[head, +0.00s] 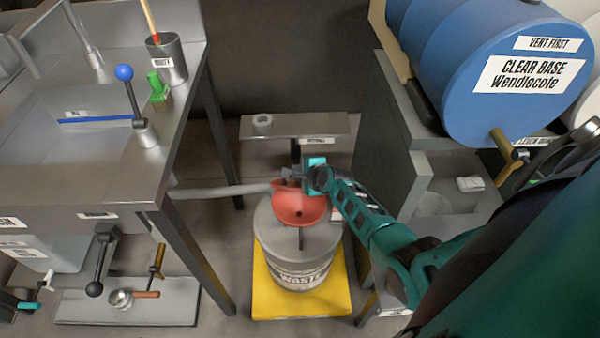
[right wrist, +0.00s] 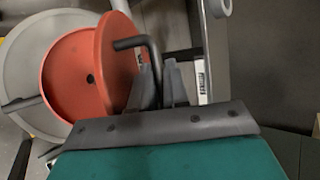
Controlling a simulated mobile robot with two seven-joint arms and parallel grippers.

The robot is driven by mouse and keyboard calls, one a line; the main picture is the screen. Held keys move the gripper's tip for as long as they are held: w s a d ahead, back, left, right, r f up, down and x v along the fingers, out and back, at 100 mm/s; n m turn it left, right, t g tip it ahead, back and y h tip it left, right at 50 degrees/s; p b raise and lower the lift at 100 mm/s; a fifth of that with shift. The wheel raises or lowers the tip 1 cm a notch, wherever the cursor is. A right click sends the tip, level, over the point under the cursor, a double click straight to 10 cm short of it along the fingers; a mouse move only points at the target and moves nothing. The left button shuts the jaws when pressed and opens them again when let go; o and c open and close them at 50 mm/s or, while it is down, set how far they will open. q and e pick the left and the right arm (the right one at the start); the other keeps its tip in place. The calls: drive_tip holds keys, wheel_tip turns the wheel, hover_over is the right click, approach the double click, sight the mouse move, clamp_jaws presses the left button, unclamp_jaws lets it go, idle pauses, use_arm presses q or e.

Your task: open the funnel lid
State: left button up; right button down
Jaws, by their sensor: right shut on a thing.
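The red funnel (head: 301,211) sits on top of the grey waste drum (head: 317,238). Its bowl and dark central hole show in the head view, and a red disc with a dark hole (right wrist: 75,75) shows in the right wrist view. A red piece that looks like the raised lid (head: 291,188) stands at the bowl's far side.
The drum stands on a yellow base (head: 265,290). A grey hose (head: 220,190) runs left from near the funnel. A metal bench (head: 120,185) stands left, and a cabinet (head: 385,140) with a blue drum (head: 440,70) stands right. A small shelf (head: 325,124) is behind.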

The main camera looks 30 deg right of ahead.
drive_tip(key=c, duration=1.5)
unclamp_jaws()
drive_tip(key=shift+o, duration=0.2)
drive_tip(key=shift+s+r, duration=0.2)
drive_tip(key=shift+s, duration=0.05)
drive_tip(key=p+v, duration=0.4)
drive_tip(key=v, duration=0.8)
drive_tip(key=shift+p, duration=0.3)
drive_tip(key=shift+s, duration=0.15)
